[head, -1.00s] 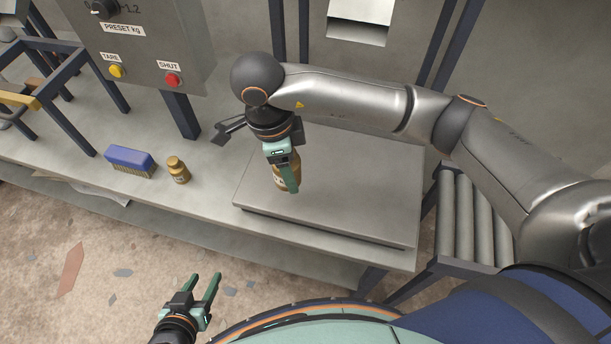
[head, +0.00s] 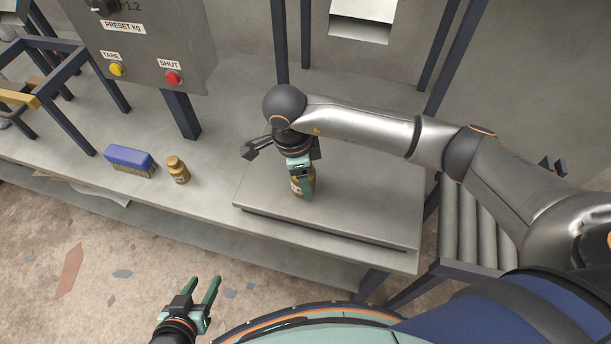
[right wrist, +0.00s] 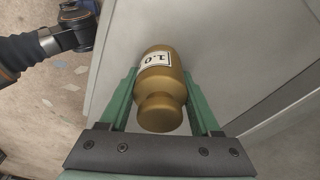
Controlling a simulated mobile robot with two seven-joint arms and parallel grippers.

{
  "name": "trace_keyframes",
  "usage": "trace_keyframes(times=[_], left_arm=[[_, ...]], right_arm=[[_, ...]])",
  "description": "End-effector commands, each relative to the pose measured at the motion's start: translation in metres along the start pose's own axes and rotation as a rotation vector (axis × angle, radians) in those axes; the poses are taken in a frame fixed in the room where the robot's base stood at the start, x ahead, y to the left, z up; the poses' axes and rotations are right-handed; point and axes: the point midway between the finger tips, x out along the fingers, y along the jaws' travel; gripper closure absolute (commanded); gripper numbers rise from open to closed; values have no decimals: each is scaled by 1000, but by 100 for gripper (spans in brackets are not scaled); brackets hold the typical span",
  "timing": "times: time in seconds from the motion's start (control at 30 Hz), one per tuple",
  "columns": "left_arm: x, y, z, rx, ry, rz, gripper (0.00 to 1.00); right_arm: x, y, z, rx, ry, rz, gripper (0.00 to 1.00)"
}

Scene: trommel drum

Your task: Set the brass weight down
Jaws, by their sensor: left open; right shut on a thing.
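The brass weight (head: 297,186) is between the fingers of my right gripper (head: 303,188), over the flat grey scale plate (head: 365,210). The gripper is shut on it and hides part of it in the head view. In the right wrist view the weight (right wrist: 160,85) shows a white label reading 1.0, with a green finger on each side. I cannot tell whether its base touches the plate. A second, smaller brass weight (head: 178,170) stands on the bench to the left. My left gripper (head: 204,284) is open and empty, in front of the bench.
A blue brush (head: 131,160) lies on the bench (head: 75,140) left of the small weight. A grey control box (head: 145,45) with yellow and red buttons stands behind. Rollers (head: 470,220) are right of the plate. The plate's right part is clear.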

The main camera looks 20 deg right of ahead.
Motion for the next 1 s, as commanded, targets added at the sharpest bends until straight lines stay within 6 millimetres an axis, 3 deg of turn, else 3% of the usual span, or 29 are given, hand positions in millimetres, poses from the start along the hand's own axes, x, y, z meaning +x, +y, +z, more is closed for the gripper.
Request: trace_keyframes(times=[0.23, 0.27, 0.5, 0.83, 1.0], left_arm=[[2, -1, 3, 0, 1, -1, 50], [1, -1, 2, 0, 0, -1, 50], [1, -1, 2, 0, 0, -1, 50], [-2, 0, -2, 1, 0, -1, 50], [-4, 0, -3, 0, 0, 0, 50]], right_arm=[[2, -1, 1, 0, -3, -4, 100], [2, 0, 1, 0, -1, -1, 33], [2, 0, 0, 1, 0, -1, 6], [-3, 0, 0, 1, 0, 0, 6], [-29, -1, 0, 0, -2, -6, 6]])
